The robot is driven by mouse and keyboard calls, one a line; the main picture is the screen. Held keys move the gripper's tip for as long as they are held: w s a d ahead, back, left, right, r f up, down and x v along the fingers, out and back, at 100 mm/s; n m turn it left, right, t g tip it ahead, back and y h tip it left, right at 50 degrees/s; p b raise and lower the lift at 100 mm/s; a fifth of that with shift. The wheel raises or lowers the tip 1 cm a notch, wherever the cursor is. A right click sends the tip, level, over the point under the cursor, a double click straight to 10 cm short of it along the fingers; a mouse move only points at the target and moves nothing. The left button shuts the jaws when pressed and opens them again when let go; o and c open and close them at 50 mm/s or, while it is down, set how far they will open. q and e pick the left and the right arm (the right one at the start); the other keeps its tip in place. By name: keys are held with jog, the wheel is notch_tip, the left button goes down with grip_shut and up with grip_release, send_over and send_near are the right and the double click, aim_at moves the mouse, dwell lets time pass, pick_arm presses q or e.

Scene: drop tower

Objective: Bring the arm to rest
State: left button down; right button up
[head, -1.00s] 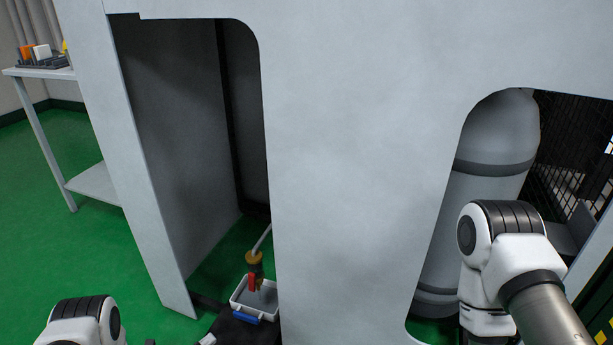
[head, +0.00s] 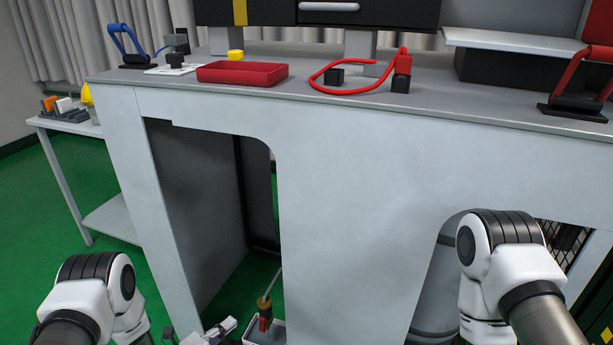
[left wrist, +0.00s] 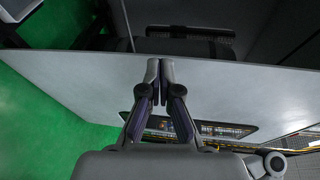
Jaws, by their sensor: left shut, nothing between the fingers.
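My left gripper (left wrist: 153,68) shows in the left wrist view with its two fingers together, shut and empty. Its fingertips show against the edge of a grey panel (left wrist: 80,75); I cannot tell whether they touch it. In the head view my left arm comes in at the lower left, in front of the grey bench (head: 350,150), its far end low near the bottom edge. My right arm is at the lower right in front of the bench; its gripper is out of view.
The bench top carries a red tray (head: 242,73), a red cable (head: 345,90) and a blue-handled device (head: 130,45). A side table (head: 108,220) stands at the left. A white-rimmed box (head: 262,332) sits low in the bench opening. Green floor (head: 50,270) is clear at left.

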pick_arm(q)
jog(key=s+r+n+g+y+p, duration=0.4)
jog(key=s+r+n+y+p, duration=0.1)
jog(key=s+r+n+p, duration=0.5)
jog(key=s+a+n+g+y, duration=0.2)
jog(key=s+n+g, duration=0.2)
jog(key=s+n, duration=0.4)
jog(key=s+a+r+n+g+y+p, duration=0.1)
jog(key=s+n+g, duration=0.4)
jog(key=s, duration=1)
jog(key=a+n+y, duration=0.1)
jog(key=a+n, duration=0.1)
jog(key=n, duration=0.1)
jog(key=shift+s+a, duration=0.15)
jog(key=shift+s, duration=0.2)
pick_arm(e)
notch_tip(320, 180, up, 16)
jog(key=shift+f, duration=0.2)
jog(key=shift+s, duration=0.1)
